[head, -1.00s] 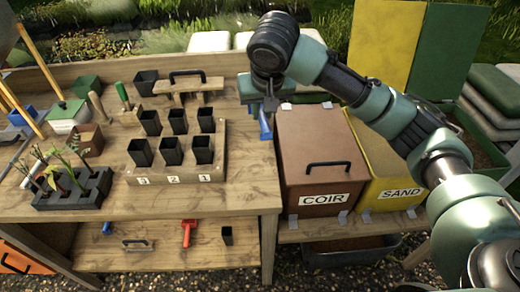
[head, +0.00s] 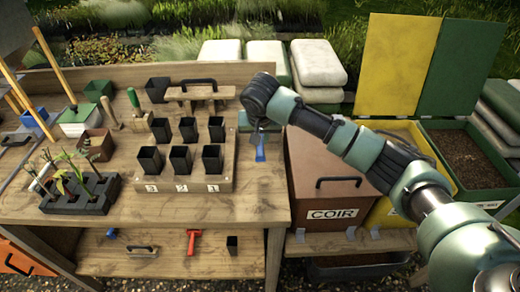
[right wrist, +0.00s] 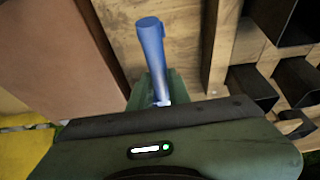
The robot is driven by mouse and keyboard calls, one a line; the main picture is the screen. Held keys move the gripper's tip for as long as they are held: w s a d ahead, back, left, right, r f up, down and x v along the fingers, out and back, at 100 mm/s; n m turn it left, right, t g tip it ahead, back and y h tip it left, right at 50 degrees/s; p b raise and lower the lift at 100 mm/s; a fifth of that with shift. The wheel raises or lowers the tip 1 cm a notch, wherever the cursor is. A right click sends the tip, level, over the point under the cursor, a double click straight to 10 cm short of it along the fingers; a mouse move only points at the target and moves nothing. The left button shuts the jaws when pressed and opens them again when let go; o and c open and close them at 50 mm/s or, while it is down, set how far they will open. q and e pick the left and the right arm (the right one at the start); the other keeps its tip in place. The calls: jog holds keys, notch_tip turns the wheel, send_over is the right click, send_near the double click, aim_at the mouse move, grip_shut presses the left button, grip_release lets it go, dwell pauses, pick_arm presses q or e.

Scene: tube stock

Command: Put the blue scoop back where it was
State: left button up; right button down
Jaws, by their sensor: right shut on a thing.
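The blue scoop (head: 260,149) is in my right gripper (head: 259,128), over the right end of the wooden bench in the head view. In the right wrist view its blue handle (right wrist: 151,48) sticks out past the gripper (right wrist: 158,92), which is shut on it. The rest of the scoop is hidden by the gripper. I cannot tell whether the scoop touches the bench. My left gripper is not in view.
Black pots (head: 188,129) stand in a numbered wooden rack (head: 215,186) left of the gripper. The coir bin (head: 330,191) stands right of the bench. A red tool (head: 193,240) and a small blue thing (head: 112,233) lie on the lower shelf (head: 170,259).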

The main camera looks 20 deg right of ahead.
jog(key=shift+f, duration=0.85)
notch_tip(320, 180, down, 4)
jog(key=shift+f+p, duration=0.1)
jog(key=shift+p, duration=0.3)
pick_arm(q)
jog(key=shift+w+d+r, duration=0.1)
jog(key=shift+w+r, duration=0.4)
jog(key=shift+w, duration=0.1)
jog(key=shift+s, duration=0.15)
pick_arm(e)
jog(key=shift+f, duration=0.1)
jog(key=c, duration=1.3)
grip_release()
jog(key=shift+f, duration=0.1)
jog(key=b+v, duration=0.1)
jog(key=v, duration=1.1)
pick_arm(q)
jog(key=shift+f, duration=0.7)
